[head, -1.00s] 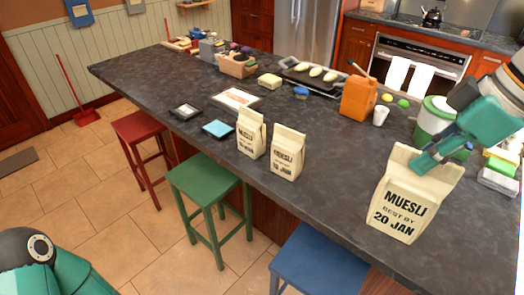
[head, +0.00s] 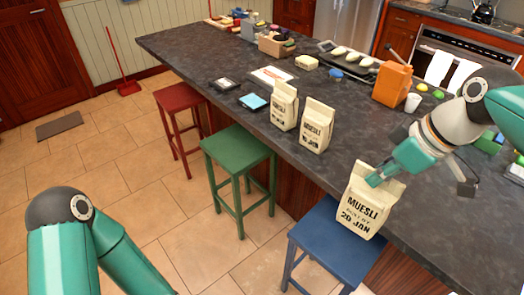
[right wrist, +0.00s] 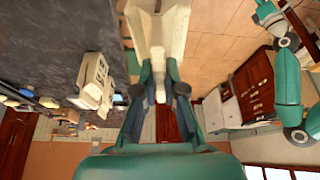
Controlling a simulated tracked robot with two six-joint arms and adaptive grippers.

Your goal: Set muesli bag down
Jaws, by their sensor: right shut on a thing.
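The held muesli bag (head: 360,208) is cream paper with black "MUESLI" and "20 JAN" lettering. My right gripper (head: 376,179) is shut on its folded top. In the head view the bag is slightly tilted and overlaps the counter's front edge and the blue stool. I cannot tell whether its bottom touches anything. In the right wrist view the bag (right wrist: 160,32) hangs between the fingers (right wrist: 159,78). Two similar bags, the left one (head: 284,106) and the right one (head: 316,126), stand upright near the counter edge. My left arm shows at lower left, its gripper out of view.
The dark counter (head: 335,160) has free room between the standing bags and my right arm. The blue stool (head: 325,240), green stool (head: 238,146) and red stool (head: 180,97) line its front. An orange carton (head: 392,84) and white cup (head: 412,102) stand farther back.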

